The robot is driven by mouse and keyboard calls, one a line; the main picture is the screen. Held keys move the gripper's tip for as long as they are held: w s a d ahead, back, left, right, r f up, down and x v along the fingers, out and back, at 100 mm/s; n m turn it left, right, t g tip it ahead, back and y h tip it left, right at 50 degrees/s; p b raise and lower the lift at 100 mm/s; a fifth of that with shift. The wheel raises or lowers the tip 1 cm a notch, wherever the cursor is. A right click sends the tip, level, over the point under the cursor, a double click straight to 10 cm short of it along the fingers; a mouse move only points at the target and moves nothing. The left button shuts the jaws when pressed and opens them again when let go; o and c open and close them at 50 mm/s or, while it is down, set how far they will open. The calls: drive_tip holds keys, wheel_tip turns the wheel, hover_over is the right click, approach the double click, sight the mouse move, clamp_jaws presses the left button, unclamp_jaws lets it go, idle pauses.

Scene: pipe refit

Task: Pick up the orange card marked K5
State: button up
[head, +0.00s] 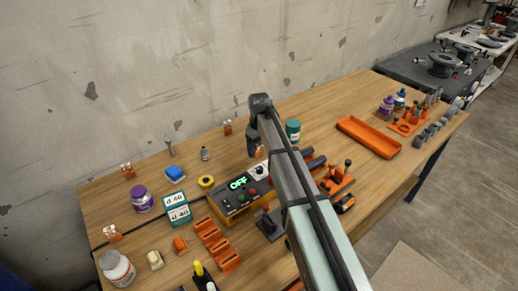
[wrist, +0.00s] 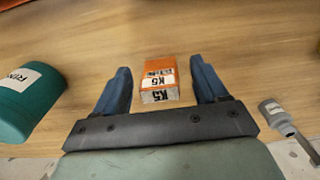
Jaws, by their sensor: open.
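The orange card (wrist: 158,72) is a small block-like piece with white labels reading K5. It stands on the wooden table between the two blue fingers of my gripper (wrist: 161,77) in the wrist view. Gaps show on both sides of it, so the fingers do not touch it. My gripper is open, with its fingers pointing down toward the table. In the head view my gripper (head: 254,148) is low over the back middle of the table, and the arm hides much of that spot. A bit of orange shows beside it there, but I cannot read it.
A teal bottle (wrist: 28,105) lies left of my gripper in the wrist view, and a small grey bottle (wrist: 272,112) lies right. In the head view a control box (head: 240,196) reading OFF stands in front, and an orange tray (head: 368,136) lies to the right.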

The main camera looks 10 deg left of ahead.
drive_tip(key=shift+f, duration=0.95)
drive_tip(key=shift+c, duration=0.2)
drive_tip(key=c, duration=1.1)
